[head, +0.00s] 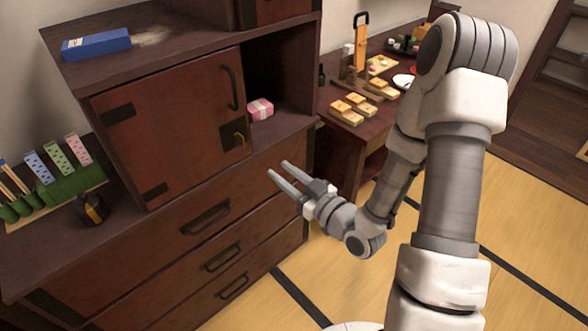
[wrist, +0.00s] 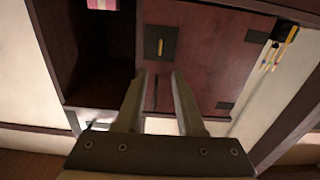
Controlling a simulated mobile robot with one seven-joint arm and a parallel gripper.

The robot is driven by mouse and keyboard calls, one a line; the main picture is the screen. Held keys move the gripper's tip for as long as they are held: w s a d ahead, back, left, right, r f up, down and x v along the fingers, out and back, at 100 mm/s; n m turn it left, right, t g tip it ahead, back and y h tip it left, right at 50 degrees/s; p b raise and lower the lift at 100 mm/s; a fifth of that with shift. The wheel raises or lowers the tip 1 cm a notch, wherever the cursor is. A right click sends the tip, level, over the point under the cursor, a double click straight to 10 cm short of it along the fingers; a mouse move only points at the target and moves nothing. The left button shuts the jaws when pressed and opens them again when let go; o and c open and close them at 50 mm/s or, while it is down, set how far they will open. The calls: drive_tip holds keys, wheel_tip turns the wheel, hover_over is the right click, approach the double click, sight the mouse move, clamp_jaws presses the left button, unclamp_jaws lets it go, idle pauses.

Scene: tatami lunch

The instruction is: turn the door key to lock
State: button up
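The brass door key (head: 238,138) sits in a dark lock plate near the lower right of the brown cabinet door (head: 170,125), which looks closed. In the wrist view the key (wrist: 161,47) shows upright in the picture on its black plate, just beyond the fingertips. My gripper (head: 277,168) is in front of the cabinet, below and right of the key. In the wrist view its two fingers (wrist: 158,74) stand apart with nothing between them. The gripper does not appear to touch the key. A dark curved door handle (head: 229,87) is above the key.
An open compartment right of the door holds a pink box (head: 260,108). Drawers with dark handles (head: 206,217) are below. A blue box (head: 96,44) lies on top. A side table (head: 345,125) with wooden blocks stands at the right. Tatami floor (head: 340,275) is clear in front.

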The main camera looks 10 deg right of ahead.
drive_tip(key=shift+p+v, duration=1.65)
drive_tip(key=shift+p, duration=0.15)
